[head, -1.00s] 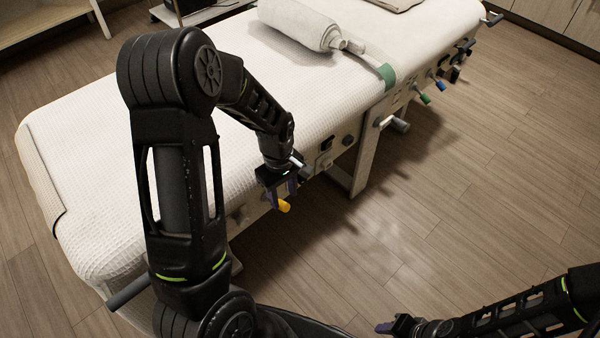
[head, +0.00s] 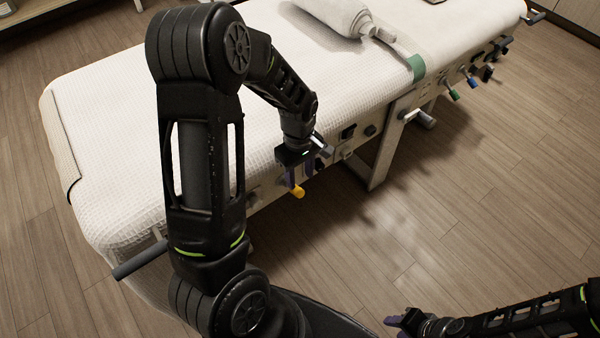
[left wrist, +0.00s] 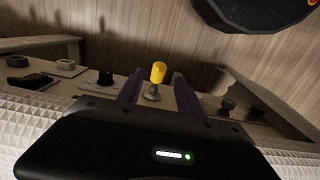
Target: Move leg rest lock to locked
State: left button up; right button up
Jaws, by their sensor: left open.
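A yellow-tipped lever (head: 298,191) sticks out from the side panel of the white-covered bed (head: 120,150). I cannot read any label on it, so I cannot tell for sure that it is the leg rest lock. In the left wrist view the yellow lever (left wrist: 157,73) stands on a grey stem between the two fingers. My left gripper (head: 297,178) is open around the lever, its fingers on either side; I cannot tell if either touches it. My right gripper (head: 393,321) is at the bottom right, away from the bed; its finger gap is unclear.
Green (head: 454,95) and blue (head: 473,83) handles stick out further along the side. The floor at right is clear.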

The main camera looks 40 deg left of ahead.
aim_at(301, 192)
pick_arm(q)
jog(key=shift+d+f+b, duration=0.1)
jog(key=shift+f+b, duration=2.75)
jog(key=shift+f, duration=0.75)
jog(key=shift+f, duration=0.2)
grip_shut()
